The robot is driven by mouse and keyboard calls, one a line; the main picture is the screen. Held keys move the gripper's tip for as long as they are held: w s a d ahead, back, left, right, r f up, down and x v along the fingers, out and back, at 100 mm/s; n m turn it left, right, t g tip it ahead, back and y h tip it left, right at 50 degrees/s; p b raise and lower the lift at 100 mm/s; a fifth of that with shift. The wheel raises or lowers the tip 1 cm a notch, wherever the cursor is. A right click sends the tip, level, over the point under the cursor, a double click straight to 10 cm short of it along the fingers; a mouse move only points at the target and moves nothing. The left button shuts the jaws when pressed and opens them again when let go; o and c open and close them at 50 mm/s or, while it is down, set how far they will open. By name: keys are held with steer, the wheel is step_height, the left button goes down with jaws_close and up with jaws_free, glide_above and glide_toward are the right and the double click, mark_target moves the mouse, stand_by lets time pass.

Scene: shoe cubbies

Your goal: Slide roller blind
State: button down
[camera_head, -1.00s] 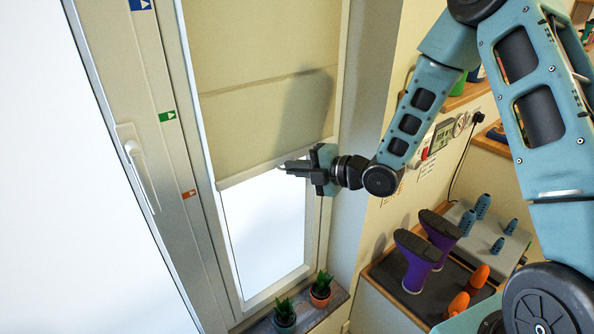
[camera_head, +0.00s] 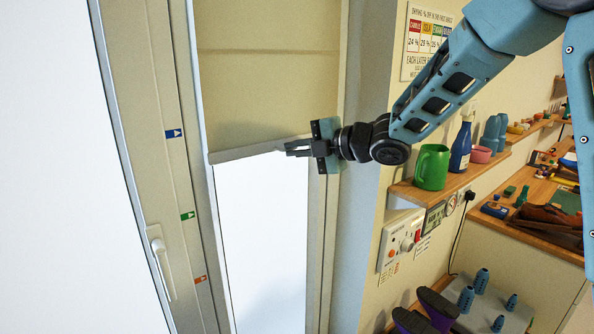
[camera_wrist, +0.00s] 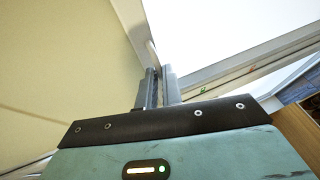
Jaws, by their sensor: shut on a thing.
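The beige roller blind (camera_head: 262,90) hangs in the window frame. Its pale bottom bar (camera_head: 235,154) is level with a spot a little below the blue arrow marker (camera_head: 174,133) on the left frame. My gripper (camera_head: 287,148) is shut on the bottom bar near its right part, reaching in from the right. In the wrist view the two fingers (camera_wrist: 158,73) are close together at the bar, with the blind fabric (camera_wrist: 60,70) to the left. The exact contact at the fingertips is partly hidden.
Green (camera_head: 187,216) and orange (camera_head: 200,280) markers sit lower on the frame, beside a window handle (camera_head: 160,262). A wall shelf (camera_head: 450,178) holding a green mug (camera_head: 432,167) stands right of my arm. Bright glass below the bar is clear.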

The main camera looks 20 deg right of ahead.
mark_target(275, 126)
step_height(275, 126, up, 6)
steer(key=shift+f+p, duration=0.1)
steer(key=shift+p, duration=1)
steer(key=c, duration=1.6)
jaws_free()
steer(key=b+v, duration=0.5)
steer(key=v, duration=1.2)
steer(key=shift+s+d, duration=0.15)
